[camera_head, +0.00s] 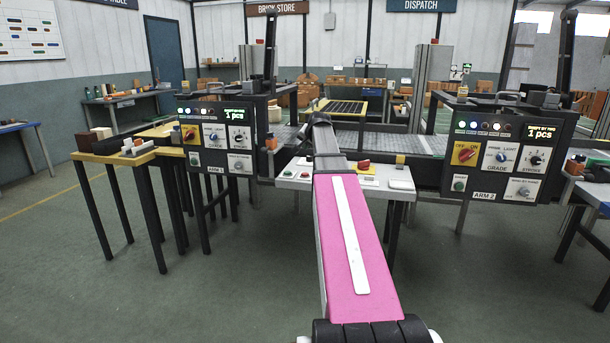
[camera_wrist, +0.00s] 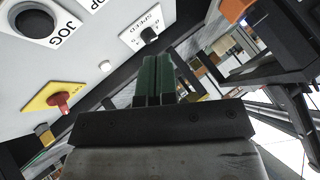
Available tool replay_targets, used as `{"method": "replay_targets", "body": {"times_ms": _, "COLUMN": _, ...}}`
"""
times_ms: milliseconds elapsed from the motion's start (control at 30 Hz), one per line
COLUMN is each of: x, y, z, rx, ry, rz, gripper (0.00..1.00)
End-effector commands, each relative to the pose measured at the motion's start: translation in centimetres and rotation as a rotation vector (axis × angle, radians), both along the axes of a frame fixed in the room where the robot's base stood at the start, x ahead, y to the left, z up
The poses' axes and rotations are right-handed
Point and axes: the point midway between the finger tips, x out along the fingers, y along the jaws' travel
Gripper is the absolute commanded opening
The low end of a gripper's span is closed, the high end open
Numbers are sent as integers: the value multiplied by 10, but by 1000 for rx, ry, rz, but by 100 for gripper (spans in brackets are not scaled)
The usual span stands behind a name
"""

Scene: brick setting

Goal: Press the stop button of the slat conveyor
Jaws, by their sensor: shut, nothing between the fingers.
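A pale control panel (camera_wrist: 75,75) fills the upper left of the wrist view. It carries a dark round JOG button (camera_wrist: 35,20), a speed knob (camera_wrist: 149,35) and a red knob on a yellow plate (camera_wrist: 60,101). A label ending in "OP" is cut off at the top edge; its button is out of frame. My gripper (camera_wrist: 157,62) has its green fingers together and empty, with the panel beside them; contact cannot be told. In the head view, the console (camera_head: 284,184) shows a small red button (camera_head: 305,174), its label unreadable; my arm covers the console's middle.
The slat conveyor (camera_head: 410,144) runs behind the console. Control boxes marked ARM 1 (camera_head: 216,162) and ARM 2 (camera_head: 487,186) stand on either side. A wooden-topped table (camera_head: 112,157) is at left. The left foreground floor is clear.

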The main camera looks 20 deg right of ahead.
Motion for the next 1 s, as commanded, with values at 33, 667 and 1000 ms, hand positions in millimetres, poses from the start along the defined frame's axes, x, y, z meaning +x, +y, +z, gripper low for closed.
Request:
{"method": "replay_targets", "body": {"times_ms": 33, "x": 0, "y": 0, "z": 0, "rx": 0, "ry": 0, "rz": 0, "gripper": 0}}
{"method": "replay_targets", "body": {"times_ms": 667, "x": 0, "y": 1, "z": -52, "rx": 0, "ry": 2, "rz": 1, "gripper": 0}}
{"method": "replay_targets", "body": {"times_ms": 1000, "x": 0, "y": 0, "z": -83, "rx": -1, "ry": 1, "rz": 1, "gripper": 0}}
